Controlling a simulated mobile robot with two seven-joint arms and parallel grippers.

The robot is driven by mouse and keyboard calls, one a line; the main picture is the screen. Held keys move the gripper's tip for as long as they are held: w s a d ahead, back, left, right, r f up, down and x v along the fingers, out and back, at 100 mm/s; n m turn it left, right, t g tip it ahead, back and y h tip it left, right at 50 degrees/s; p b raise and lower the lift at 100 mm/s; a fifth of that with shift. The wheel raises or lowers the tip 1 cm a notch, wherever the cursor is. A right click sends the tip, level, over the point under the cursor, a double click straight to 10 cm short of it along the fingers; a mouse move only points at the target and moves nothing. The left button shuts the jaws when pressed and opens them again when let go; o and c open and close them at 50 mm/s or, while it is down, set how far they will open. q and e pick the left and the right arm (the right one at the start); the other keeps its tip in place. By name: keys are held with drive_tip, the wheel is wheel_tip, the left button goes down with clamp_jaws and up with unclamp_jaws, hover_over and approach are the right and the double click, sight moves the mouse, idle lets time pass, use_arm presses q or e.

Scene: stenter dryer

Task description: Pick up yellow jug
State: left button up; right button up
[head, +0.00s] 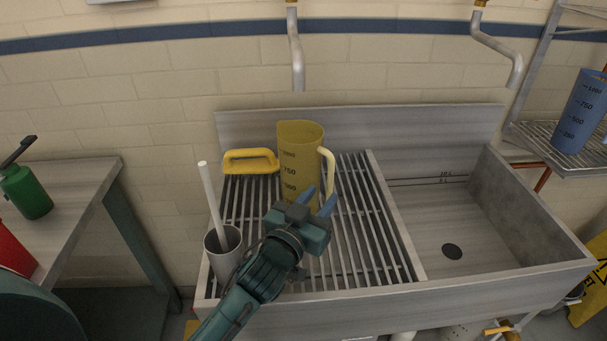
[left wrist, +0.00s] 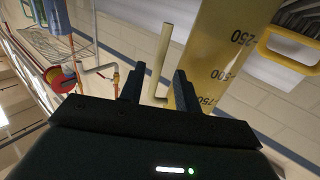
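The yellow jug (head: 300,150) stands upright on the slatted drainboard (head: 350,230) of the metal sink. Dark measuring marks run down its side, and its pale handle (head: 329,168) faces right. My left gripper (head: 320,196) is open in front of the jug's lower right side, near the handle, and hides part of the jug's base. In the left wrist view the handle (left wrist: 161,55) shows between the two spread fingers (left wrist: 157,88), and the jug body (left wrist: 215,50) is beside the right-hand finger. I cannot tell whether anything touches. My right gripper is not in view.
A yellow-handled brush-like tool (head: 250,161) lies left of the jug. A grey cup (head: 223,250) with a white stick stands near my left arm. The sink basin (head: 450,215) at right is empty. A blue jug (head: 580,112) stands on a rack at far right.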

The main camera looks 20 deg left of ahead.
sight(329, 188)
use_arm(q)
drive_tip(key=w, duration=0.2)
drive_tip(key=w+d, duration=0.1)
drive_tip(key=w, duration=0.2)
drive_tip(key=shift+d+p, duration=0.1)
drive_tip(key=shift+p, duration=0.25)
drive_tip(key=shift+c, duration=0.4)
clamp_jaws()
